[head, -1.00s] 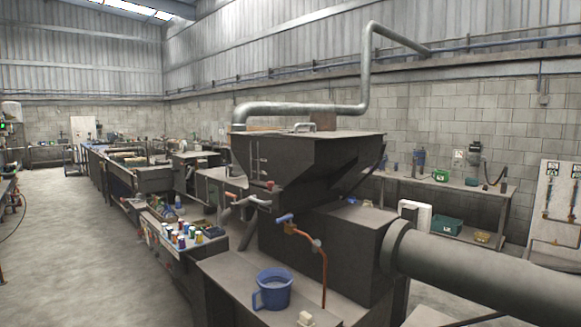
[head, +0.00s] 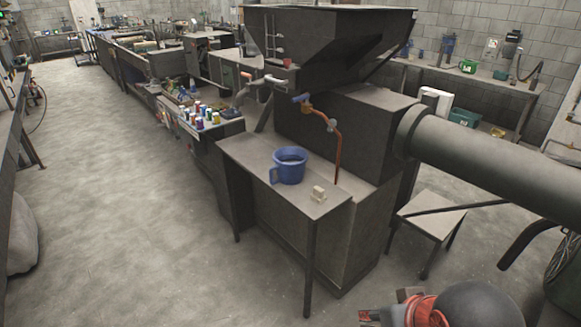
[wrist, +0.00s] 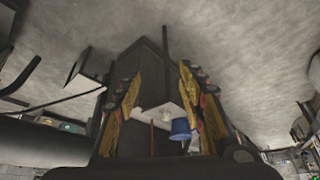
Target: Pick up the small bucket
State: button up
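The small bucket (head: 289,168) is blue, with a handle on its left side. It stands upright on a grey side table in front of the dark hopper machine. In the wrist view the bucket (wrist: 180,129) looks small and far off, partly behind the right finger. My gripper (wrist: 160,78) is open, with its two yellow fingers wide apart and nothing held between them. It is well away from the bucket. Part of my arm, dark and orange, shows at the bottom right of the head view.
A small pale block (head: 318,194) sits on the side table (head: 245,150), right of the bucket. A copper pipe (head: 338,150) runs down behind them. A thick grey pipe (head: 500,175) and a low stool (head: 430,220) are to the right. The floor (head: 140,230) at left is open.

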aim_at(287, 168)
jog(key=i+u, duration=0.25)
jog(key=i, duration=0.75)
jog(key=i+l+u, duration=0.1)
jog(key=i+u, duration=0.15)
jog(key=i, duration=0.75)
